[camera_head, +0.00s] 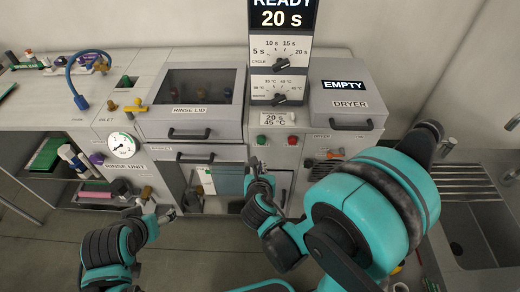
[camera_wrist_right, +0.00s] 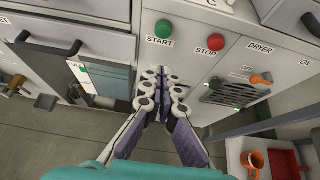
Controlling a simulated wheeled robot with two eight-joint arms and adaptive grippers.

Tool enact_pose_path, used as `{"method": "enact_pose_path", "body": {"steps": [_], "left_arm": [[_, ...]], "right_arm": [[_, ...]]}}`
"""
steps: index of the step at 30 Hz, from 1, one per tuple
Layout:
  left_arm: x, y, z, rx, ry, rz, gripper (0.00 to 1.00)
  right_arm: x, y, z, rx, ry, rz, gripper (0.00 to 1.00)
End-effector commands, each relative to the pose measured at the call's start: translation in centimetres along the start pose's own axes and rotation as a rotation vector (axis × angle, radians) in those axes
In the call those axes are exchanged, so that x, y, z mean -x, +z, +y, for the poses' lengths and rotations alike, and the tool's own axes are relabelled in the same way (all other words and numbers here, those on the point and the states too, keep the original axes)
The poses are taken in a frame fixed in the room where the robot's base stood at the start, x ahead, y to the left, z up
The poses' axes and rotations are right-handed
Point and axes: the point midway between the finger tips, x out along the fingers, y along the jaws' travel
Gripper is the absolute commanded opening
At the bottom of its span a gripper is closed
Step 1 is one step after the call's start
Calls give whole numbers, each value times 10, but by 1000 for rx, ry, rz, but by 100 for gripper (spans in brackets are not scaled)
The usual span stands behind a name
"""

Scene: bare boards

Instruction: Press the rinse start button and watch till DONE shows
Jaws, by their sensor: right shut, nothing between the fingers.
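The green START button (camera_head: 261,140) is on the front panel under the dials, left of the red STOP button (camera_head: 292,140). In the right wrist view the START button (camera_wrist_right: 164,28) is just beyond my right gripper (camera_wrist_right: 164,78), which is shut and empty. In the head view my right gripper (camera_head: 254,168) is below the button, with a gap between. The display (camera_head: 282,16) reads READY and 20 s, its top cut off. My left gripper (camera_head: 158,204) is low in front of the rinse unit, fingers apart and empty.
The rinse lid (camera_head: 200,88) is shut over the rinse unit. The dryer (camera_head: 345,95) stands at right, its screen reading EMPTY. A gauge (camera_head: 123,145) and blue hose (camera_head: 76,85) are at left. A sink (camera_head: 470,225) is at lower right. The setting plate (camera_head: 275,118) reads 20 s, 45 °C.

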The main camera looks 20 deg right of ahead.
Motion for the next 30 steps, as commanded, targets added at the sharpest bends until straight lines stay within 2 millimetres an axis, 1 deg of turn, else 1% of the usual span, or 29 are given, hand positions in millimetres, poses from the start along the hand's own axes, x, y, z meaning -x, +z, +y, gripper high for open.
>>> {"method": "enact_pose_path", "body": {"steps": [2,5,8,15,18,21,24,30], "left_arm": [[-2,1,0,0,0,0,72],[-6,4,0,0,0,0,72],[-12,9,0,0,0,0,72],[-28,20,0,0,0,0,72],[-33,24,0,0,0,0,72],[-35,25,0,0,0,0,72],[-37,27,0,0,0,0,72],[-38,28,0,0,0,0,72]], "right_arm": [[-5,-1,0,-1,-1,0,0],[-17,-2,-1,-2,-3,0,0],[-36,-3,-1,-4,-4,1,0],[-88,-3,-1,-4,-2,0,0],[-107,-1,-1,-4,-3,0,0],[-119,9,-1,-4,-2,0,0],[-128,14,0,-3,-1,1,0],[-134,20,0,-3,0,1,0]]}}
